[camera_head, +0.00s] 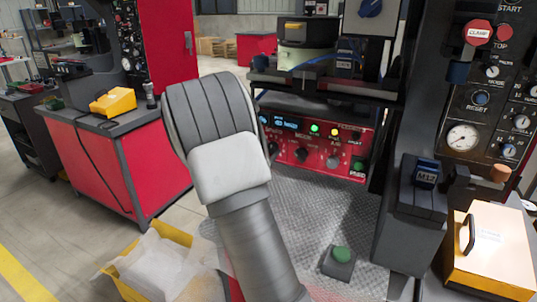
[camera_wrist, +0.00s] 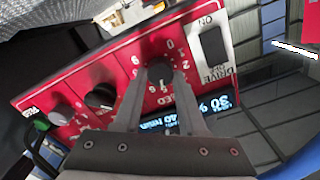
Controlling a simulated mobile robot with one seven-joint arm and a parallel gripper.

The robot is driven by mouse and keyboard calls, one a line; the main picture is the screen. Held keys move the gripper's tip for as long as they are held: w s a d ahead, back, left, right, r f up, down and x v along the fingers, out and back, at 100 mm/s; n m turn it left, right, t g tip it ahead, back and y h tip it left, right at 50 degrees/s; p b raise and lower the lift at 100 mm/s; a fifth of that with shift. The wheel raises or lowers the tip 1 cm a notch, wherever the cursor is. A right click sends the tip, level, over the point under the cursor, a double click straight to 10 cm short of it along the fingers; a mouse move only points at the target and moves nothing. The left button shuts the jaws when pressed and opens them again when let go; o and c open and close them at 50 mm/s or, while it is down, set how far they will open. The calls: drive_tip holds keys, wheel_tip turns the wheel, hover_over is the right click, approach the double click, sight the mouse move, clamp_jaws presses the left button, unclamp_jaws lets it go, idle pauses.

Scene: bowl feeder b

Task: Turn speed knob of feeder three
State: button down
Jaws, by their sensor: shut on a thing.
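The red control panel (camera_head: 318,143) of a feeder is in the middle of the head view, with a blue display (camera_head: 285,122), lit lamps and a row of knobs. My arm hides its left end. In the wrist view the panel (camera_wrist: 75,82) appears tilted. The black speed knob (camera_wrist: 160,72) has a printed number scale around it and partly hidden lettering below. My gripper (camera_wrist: 161,78) is shut on this knob, one finger at each side. My fingers are hidden in the head view. I cannot read a feeder number.
In the wrist view a black drive switch (camera_wrist: 212,44) is right of the knob; another black knob (camera_wrist: 100,96) and a grey knob (camera_wrist: 60,113) are to the left. In the head view, a green button box (camera_head: 340,260) is on the metal plate, and a yellow bin (camera_head: 118,278) is lower left.

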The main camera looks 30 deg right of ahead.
drive_tip(key=shift+c, duration=2.4)
unclamp_jaws()
drive_tip(key=shift+a, duration=0.1)
drive_tip(key=p+v, duration=0.1)
drive_tip(key=v, duration=1.6)
drive_tip(key=shift+a, duration=0.15)
